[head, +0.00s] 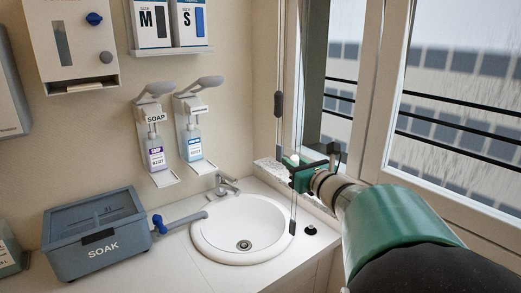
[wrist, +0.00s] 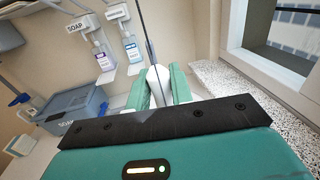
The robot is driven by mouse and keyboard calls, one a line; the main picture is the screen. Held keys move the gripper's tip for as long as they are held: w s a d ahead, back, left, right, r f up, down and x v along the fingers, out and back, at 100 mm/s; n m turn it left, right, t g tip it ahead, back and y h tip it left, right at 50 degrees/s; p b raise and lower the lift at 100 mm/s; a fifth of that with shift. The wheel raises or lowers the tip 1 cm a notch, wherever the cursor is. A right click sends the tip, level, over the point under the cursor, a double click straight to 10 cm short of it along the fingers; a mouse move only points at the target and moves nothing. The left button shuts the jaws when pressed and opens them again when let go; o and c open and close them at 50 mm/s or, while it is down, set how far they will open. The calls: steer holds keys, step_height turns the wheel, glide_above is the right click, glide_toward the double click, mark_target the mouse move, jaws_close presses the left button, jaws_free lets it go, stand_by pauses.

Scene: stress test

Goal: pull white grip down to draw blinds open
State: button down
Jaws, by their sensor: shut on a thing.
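The white grip (wrist: 158,85) hangs on a thin dark cord and sits between the two green fingers of my gripper (wrist: 160,90) in the wrist view. My gripper is shut on it. In the head view my gripper (head: 300,174) is beside the window frame, above the right side of the sink, and the white top of the grip (head: 295,159) shows just above the fingers. The cords (head: 299,80) run up from it along the window's left edge. A grey-green strip (head: 312,70) beside the cords may be the gathered blind; I cannot tell for sure.
A round white sink (head: 215,222) with a tap (head: 226,184) is below. A grey SOAK box (head: 97,235) stands left of it. SOAP dispensers (head: 155,140) hang on the wall. A speckled sill (wrist: 245,95) and window frame (head: 385,90) are close on the right.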

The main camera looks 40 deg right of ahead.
step_height(320, 180, down, 10)
steer(key=shift+w, duration=0.1)
steer(key=c, duration=1.6)
jaws_free()
steer(key=o, duration=0.3)
steer(key=shift+w, duration=0.15)
steer(key=s, duration=0.4)
steer(key=s+a, duration=0.1)
steer(key=s, duration=0.9)
steer(key=shift+a, duration=0.35)
